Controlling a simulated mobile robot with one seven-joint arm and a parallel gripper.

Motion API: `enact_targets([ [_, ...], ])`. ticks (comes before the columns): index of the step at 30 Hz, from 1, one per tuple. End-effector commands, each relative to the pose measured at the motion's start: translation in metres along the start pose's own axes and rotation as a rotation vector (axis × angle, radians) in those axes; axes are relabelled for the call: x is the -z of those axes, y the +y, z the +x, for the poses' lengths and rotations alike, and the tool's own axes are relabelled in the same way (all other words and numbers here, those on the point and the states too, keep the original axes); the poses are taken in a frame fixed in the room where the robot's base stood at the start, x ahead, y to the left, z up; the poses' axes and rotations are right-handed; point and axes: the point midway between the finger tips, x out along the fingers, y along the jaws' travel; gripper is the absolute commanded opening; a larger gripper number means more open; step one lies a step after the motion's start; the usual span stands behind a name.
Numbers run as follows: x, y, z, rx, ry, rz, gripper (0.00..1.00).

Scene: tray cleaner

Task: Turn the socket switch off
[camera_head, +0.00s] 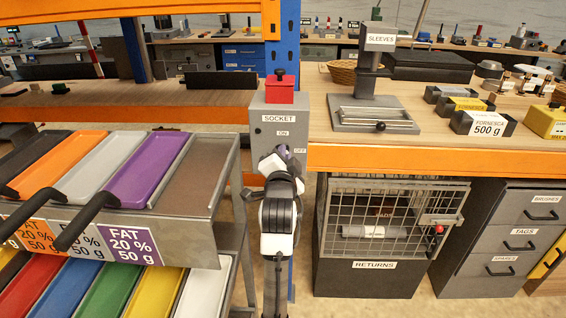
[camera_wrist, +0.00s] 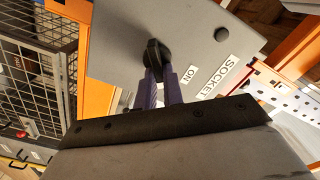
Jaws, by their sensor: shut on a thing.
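The grey socket box (camera_head: 265,143) hangs on the blue post, with a SOCKET label, an ON label and an OFF label to the lower right of ON. In the wrist view its grey face (camera_wrist: 120,42) fills the top middle. A black switch knob (camera_wrist: 155,52) sticks out of that face, beside the ON label (camera_wrist: 190,73). My gripper (camera_wrist: 161,74) has its purple fingers shut on the knob. In the head view my gripper (camera_head: 280,160) covers the lower front of the box and hides the knob. I cannot tell which label the knob points to.
A red block (camera_head: 280,92) tops the socket box. At left stands a rack of coloured trays (camera_head: 138,168) with protruding black handles. At right are an orange-edged bench (camera_head: 430,160) and a wire RETURNS cage (camera_head: 372,215). The cage also shows in the wrist view (camera_wrist: 35,80).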

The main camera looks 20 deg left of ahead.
Motion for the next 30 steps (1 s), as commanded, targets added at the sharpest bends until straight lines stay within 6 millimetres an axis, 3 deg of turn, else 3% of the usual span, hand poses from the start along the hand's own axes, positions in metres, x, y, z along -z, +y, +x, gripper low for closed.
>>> enact_targets([
  [15, -0.0035, 0.0079, 0.0001, 0.000, -0.001, 0.456, 0.00],
  [30, -0.0035, 0.0089, 0.0002, -0.001, -0.001, 0.662, 0.00],
])
